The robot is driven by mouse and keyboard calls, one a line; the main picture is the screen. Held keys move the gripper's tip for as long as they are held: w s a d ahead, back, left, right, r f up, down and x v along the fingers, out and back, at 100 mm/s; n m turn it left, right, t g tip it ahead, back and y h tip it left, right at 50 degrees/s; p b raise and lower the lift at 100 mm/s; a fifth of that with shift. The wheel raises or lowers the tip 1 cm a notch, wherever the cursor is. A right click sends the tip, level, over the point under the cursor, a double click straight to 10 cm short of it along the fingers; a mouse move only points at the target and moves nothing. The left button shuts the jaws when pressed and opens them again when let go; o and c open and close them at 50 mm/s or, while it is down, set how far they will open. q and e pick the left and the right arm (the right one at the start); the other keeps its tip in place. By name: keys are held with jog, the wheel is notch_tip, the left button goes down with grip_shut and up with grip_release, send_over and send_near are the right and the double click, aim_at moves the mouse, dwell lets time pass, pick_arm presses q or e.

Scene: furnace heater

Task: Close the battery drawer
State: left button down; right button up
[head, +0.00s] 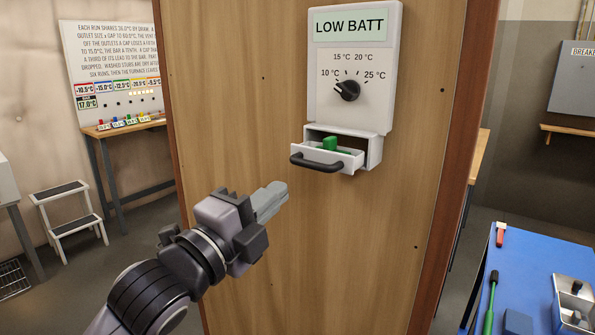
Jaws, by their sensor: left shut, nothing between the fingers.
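The battery drawer (325,157) sticks out of the bottom of a white thermostat unit (353,110) on a wooden panel. It is pulled out, with a dark handle (317,163) across its front. A green block (331,144) shows inside it. The unit's display reads LOW BATT. My left gripper (278,190) is shut and empty, below and to the left of the drawer handle, apart from it in the picture. My right gripper is not in view.
A step stool (70,208) and a wooden bench (125,126) with a written board (110,60) are at the left. The wooden panel (330,260) below the drawer is bare.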

aim_at(314, 168)
pick_arm(q)
jog(key=shift+p+x, duration=0.55)
jog(key=shift+x, duration=2.8)
jog(key=shift+w+d+r, duration=0.1)
jog(key=shift+w+d, duration=0.2)
jog(key=shift+w, duration=0.2)
jog(key=x, duration=0.2)
jog(key=p+x, duration=0.1)
jog(key=shift+w+d+f, duration=0.3)
jog(key=shift+f, duration=0.05)
jog(key=shift+s+a+f, duration=0.1)
